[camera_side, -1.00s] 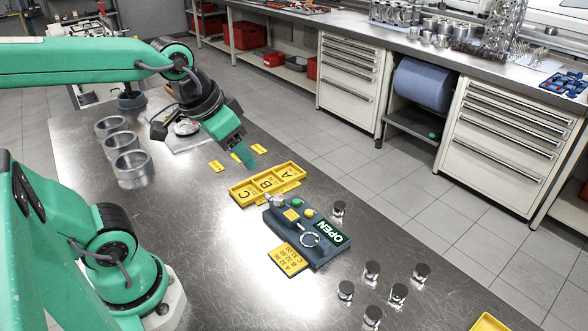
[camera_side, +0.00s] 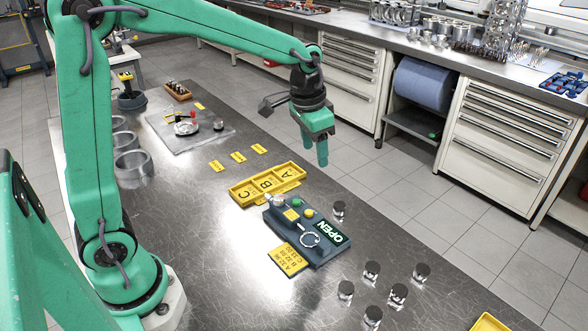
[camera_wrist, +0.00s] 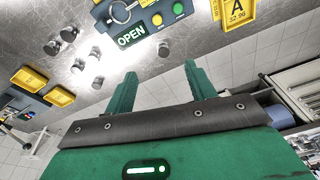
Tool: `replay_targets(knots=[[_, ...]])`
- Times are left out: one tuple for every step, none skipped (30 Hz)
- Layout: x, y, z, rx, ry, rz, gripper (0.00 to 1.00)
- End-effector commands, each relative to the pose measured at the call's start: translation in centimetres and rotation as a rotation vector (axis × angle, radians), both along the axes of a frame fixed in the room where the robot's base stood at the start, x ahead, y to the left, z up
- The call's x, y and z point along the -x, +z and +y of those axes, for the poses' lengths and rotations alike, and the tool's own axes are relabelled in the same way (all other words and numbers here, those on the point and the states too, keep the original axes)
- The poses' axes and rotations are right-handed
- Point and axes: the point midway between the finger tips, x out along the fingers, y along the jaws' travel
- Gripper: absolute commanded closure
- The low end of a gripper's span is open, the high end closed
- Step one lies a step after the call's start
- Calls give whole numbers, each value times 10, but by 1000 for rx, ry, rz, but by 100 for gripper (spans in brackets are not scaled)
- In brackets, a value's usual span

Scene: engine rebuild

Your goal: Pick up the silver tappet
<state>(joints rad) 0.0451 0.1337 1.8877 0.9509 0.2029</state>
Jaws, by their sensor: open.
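Several silver tappets with dark tops stand on the metal bench. In the side view, one silver tappet (camera_side: 338,211) stands alone beside the dark device with the green OPEN display (camera_side: 331,233). A group of other tappets (camera_side: 397,294) stands at the front right. In the wrist view the lone tappet (camera_wrist: 163,50) shows just beyond the fingertips, and the group (camera_wrist: 78,66) is to the left. My gripper (camera_side: 315,163) is open and empty, pointing down, high above the bench and behind the lone tappet. Its green fingers also show in the wrist view (camera_wrist: 160,70).
A yellow tray marked A, B, C (camera_side: 267,184) sits behind the device. A yellow card (camera_side: 290,261) lies in front of it. Metal rings (camera_side: 133,168) stand at the left. A yellow tray (camera_side: 488,323) is at the front right edge. The bench around the lone tappet is fairly clear.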

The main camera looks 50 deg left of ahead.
Motion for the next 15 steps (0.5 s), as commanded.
replay_targets(knots=[[-9,-9,-1,-2,-10,17,45],[-14,-13,-2,-3,-16,25,45],[-20,-19,-3,-5,-25,36,45],[-25,-24,-4,-6,-31,44,45],[-29,-29,-5,-7,-37,52,45],[-35,-36,-6,-8,-45,62,45],[-40,-41,-6,-9,-51,70,45],[-44,-46,-7,-10,-57,78,45],[-49,-54,-8,-11,-66,88,45],[-53,-60,-9,-12,-73,97,45],[-57,-65,-10,-13,-79,104,45],[-62,-72,-11,-14,-86,114,45],[-66,-78,-12,-14,-92,121,45],[-69,-83,-12,-15,-98,129,45],[-73,-89,-13,-16,-105,136,45]])
